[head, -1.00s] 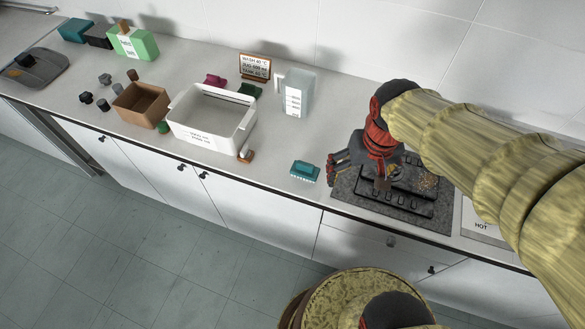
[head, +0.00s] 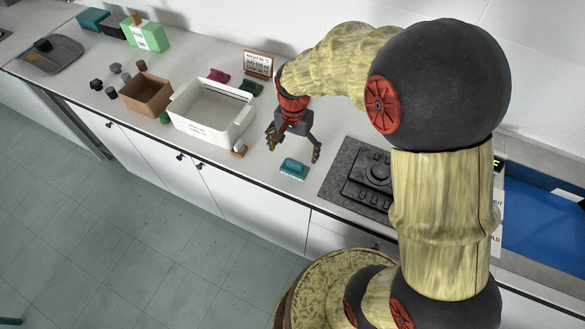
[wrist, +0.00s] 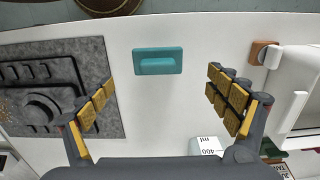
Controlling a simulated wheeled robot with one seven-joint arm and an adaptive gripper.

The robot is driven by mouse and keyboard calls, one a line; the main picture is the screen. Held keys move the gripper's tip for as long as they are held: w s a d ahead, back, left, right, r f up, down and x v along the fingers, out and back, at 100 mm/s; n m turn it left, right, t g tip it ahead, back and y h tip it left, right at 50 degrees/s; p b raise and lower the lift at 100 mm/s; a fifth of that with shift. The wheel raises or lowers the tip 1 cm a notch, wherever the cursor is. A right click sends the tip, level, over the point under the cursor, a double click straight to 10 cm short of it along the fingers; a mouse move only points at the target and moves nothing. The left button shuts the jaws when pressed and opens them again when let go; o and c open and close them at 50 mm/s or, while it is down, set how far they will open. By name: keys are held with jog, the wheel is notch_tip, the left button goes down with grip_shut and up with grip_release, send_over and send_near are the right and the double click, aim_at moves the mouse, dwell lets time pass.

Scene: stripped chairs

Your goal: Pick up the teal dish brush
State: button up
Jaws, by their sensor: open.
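The teal dish brush (head: 294,168) lies on the white counter near its front edge, bristles down, left of the dark hob. In the wrist view the brush (wrist: 158,61) lies on bare counter, beyond and between the open fingers. My gripper (head: 293,155) is open and empty, above and just behind the brush, pointing down, with its fingers spread to either side. In the wrist view my gripper (wrist: 160,100) shows both padded fingers well apart. Nothing touches the brush.
A white tub (head: 205,135) and a small brown-and-white brush (head: 239,151) stand to the left. A dark stove (head: 358,180) is to the right. A measuring jug (wrist: 206,146) shows partly at the wrist view's bottom. The counter around the teal brush is clear.

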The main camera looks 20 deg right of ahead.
aim_at(295, 162)
notch_tip(295, 162, down, 8)
jog(key=shift+s+d+r+b, duration=0.1)
jog(key=shift+d+r+b, duration=0.05)
jog(key=shift+b, duration=0.55)
jog(key=c, duration=0.3)
jog(key=c, duration=1)
